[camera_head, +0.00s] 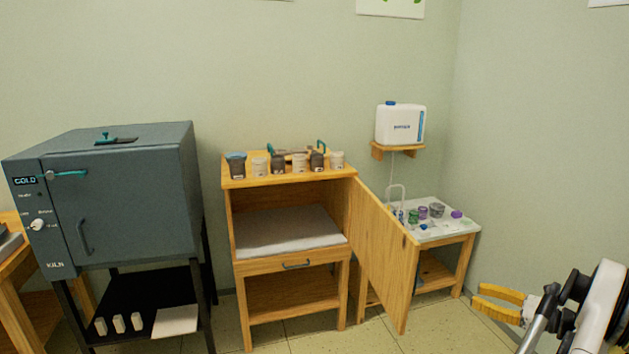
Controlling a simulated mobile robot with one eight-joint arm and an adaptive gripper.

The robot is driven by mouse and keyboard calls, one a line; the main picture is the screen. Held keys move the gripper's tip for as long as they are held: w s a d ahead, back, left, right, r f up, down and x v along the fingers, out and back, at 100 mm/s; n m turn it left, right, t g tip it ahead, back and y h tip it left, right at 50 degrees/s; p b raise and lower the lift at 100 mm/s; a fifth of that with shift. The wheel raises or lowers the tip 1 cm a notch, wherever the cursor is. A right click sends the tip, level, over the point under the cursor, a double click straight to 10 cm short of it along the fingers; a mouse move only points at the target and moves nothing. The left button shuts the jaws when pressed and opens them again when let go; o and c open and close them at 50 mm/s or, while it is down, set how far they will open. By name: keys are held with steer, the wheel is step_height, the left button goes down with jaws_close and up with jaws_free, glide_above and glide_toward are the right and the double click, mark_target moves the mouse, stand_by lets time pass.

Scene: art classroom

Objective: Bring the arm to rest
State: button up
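My gripper (477,296) has yellow fingers and shows at the lower right, in front of the floor and the right wall. Its two fingers stand apart with a gap between them, and I see nothing held there. My arm (601,308), white and black, reaches in from the lower right corner; most of it is outside the picture. The gripper appears clear of the furniture.
A wooden cabinet (292,258) has its door (382,255) swung open toward the right. Several jars (298,163) stand on top. A low sink table (446,232) stands beside it. A grey kiln (130,200) is at left. Some floor shows in front.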

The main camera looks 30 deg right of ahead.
steer(key=w+a+r+n+g, duration=0.2)
steer(key=w+a+r+n, duration=0.25)
steer(key=a, duration=0.55)
steer(key=w+a+r+n+g, duration=0.3)
steer(key=w+a, duration=0.3)
steer(key=a, duration=0.3)
steer(key=w+a+r+n+g, duration=0.2)
steer(key=w+a+r+n, duration=0.3)
steer(key=a, duration=0.5)
steer(key=s+a+n+g, duration=0.1)
steer(key=a+n+g, duration=0.15)
steer(key=a, duration=0.75)
steer(key=s+a+f+n+h, duration=0.1)
steer(key=s+a+n+h, duration=0.3)
steer(key=s+a+n, duration=1.2)
steer(key=shift+a+n+t+h, duration=0.3)
steer(key=shift+t+h, duration=0.1)
steer(key=shift+t, duration=0.05)
